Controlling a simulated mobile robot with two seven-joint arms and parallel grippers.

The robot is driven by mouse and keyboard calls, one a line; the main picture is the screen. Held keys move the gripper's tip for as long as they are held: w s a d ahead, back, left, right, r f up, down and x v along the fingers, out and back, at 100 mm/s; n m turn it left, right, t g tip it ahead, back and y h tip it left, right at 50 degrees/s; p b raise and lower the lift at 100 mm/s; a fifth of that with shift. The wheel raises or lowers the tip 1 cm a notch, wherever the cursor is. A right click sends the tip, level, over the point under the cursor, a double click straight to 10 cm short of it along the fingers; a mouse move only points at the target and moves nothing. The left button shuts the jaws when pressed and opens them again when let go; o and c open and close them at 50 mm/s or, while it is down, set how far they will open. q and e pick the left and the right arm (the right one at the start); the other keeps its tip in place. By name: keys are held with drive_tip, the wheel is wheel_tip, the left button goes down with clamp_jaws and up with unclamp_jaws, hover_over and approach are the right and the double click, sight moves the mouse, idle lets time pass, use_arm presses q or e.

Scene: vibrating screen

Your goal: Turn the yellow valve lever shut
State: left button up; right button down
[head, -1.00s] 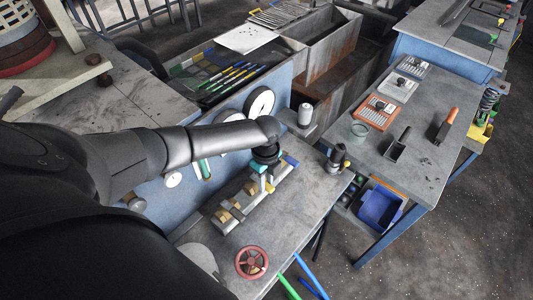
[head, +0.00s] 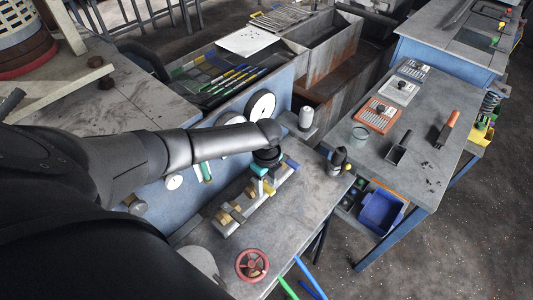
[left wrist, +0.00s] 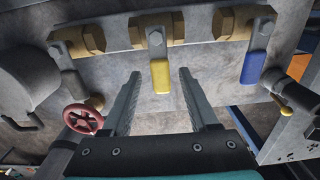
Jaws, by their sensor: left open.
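The yellow valve lever (left wrist: 160,75) hangs down from the middle brass valve (left wrist: 157,30) in the left wrist view. My left gripper (left wrist: 161,72) is open, with one finger on each side of the lever in the picture. Gaps show on both sides, and I cannot tell how deep the lever sits between the fingers. In the head view the left gripper (head: 264,182) is over the pipe row on the bench, and the yellow lever (head: 269,188) shows as a small patch beside it. My right gripper is not in view.
A blue lever (left wrist: 254,67) hangs right of the yellow one. A red handwheel (head: 252,264) sits at the bench's front. Round gauges (head: 261,106) stand behind the pipes. A dark bottle-like object (head: 339,160) stands at right. The bench surface (head: 305,205) right of the pipes is clear.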

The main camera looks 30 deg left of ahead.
sight(267, 187)
use_arm(q)
wheel_tip(267, 187, up, 15)
drive_tip(key=p, duration=0.1)
idle(0.4)
drive_tip(key=shift+r, duration=0.1)
idle(0.3)
